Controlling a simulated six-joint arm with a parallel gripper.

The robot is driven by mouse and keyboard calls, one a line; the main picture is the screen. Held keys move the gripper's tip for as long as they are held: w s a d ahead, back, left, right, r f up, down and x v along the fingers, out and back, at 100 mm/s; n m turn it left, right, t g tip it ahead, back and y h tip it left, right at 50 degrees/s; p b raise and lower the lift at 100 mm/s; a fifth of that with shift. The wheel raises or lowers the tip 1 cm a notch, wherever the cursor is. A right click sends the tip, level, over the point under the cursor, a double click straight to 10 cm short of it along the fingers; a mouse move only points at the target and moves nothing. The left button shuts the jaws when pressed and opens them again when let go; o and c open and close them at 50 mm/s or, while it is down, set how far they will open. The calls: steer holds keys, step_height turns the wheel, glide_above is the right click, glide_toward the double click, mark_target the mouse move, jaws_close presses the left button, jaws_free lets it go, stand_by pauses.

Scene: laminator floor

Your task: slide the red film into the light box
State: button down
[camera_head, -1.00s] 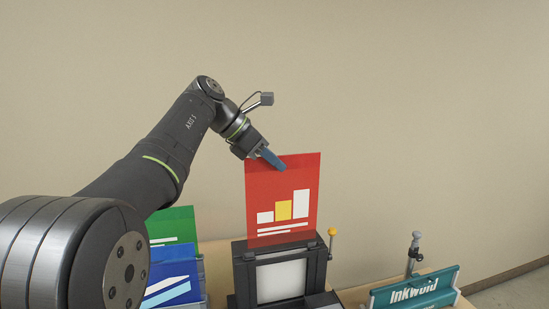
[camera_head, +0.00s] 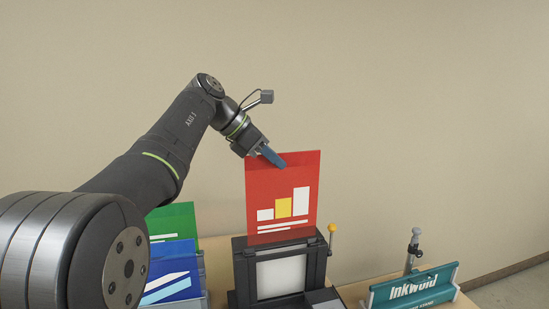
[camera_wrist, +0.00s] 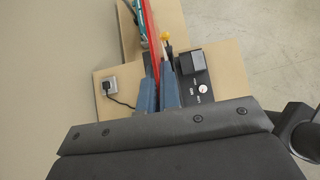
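The red film (camera_head: 282,190), with a white and yellow bar chart on it, stands upright above the light box. My gripper (camera_head: 273,158) is shut on the film's top edge. The light box (camera_head: 282,277) is a dark frame with a pale panel, and the film's lower edge is at its top. I cannot tell whether that edge is inside the slot. In the wrist view the red film (camera_wrist: 152,45) shows edge-on between my blue fingers (camera_wrist: 159,92), and the dark body of the light box (camera_wrist: 196,80) lies beyond.
A green film (camera_head: 172,222) and a blue film (camera_head: 172,272) stand in a rack to the left. A yellow-knobbed lever (camera_head: 332,229) is at the light box's right side. A teal "Inkwoid" sign (camera_head: 413,288) and a small post (camera_head: 413,250) stand farther right.

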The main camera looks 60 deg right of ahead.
mark_target(274, 241)
steer(key=shift+f, duration=1.65)
steer(key=shift+f, duration=7.75)
steer(key=c, duration=1.6)
jaws_free()
steer(key=shift+o, duration=0.2)
steer(key=v, duration=1.7)
steer(key=shift+r, duration=0.25)
